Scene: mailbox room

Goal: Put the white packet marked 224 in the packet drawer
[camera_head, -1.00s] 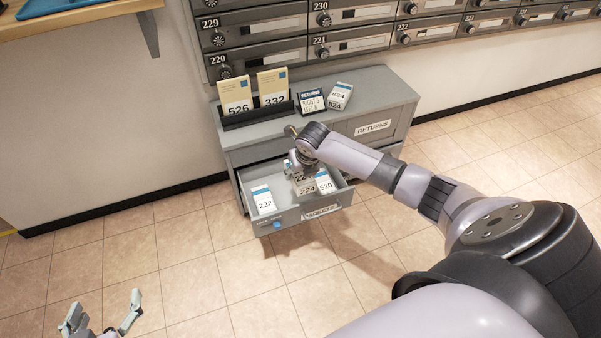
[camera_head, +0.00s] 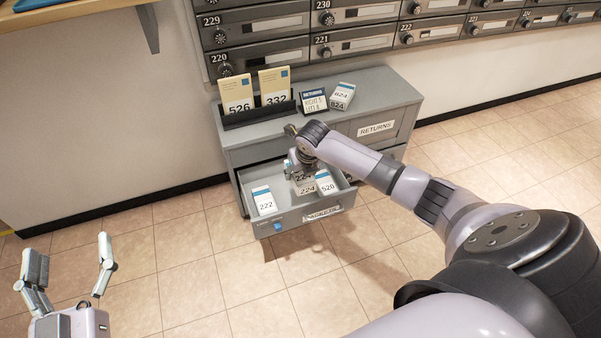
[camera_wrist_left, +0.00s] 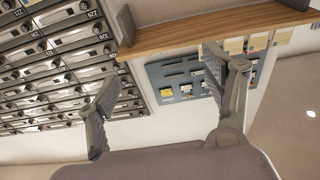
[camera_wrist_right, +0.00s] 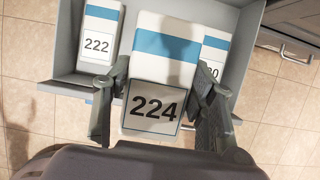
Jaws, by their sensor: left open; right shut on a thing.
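The white packet marked 224 (camera_wrist_right: 158,65) has a blue band and is between the fingers of my right gripper (camera_wrist_right: 158,125), which is shut on it. In the head view the packet (camera_head: 306,189) is at the open packet drawer (camera_head: 290,222), between the packets marked 222 (camera_head: 264,201) and 520 (camera_head: 326,184). I cannot tell whether it touches the drawer floor. My right gripper (camera_head: 300,168) is over the drawer and partly hides the packet's top. My left gripper (camera_head: 68,268) is open and empty at the lower left, away from the cabinet.
The grey cabinet (camera_head: 290,130) carries a rack with packets 526 (camera_head: 237,95) and 332 (camera_head: 274,88), a returns sign (camera_head: 312,100) and packet 824 (camera_head: 341,95). A closed returns drawer (camera_head: 376,128) is at right. Mailboxes (camera_head: 265,28) stand behind. The floor at left is clear.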

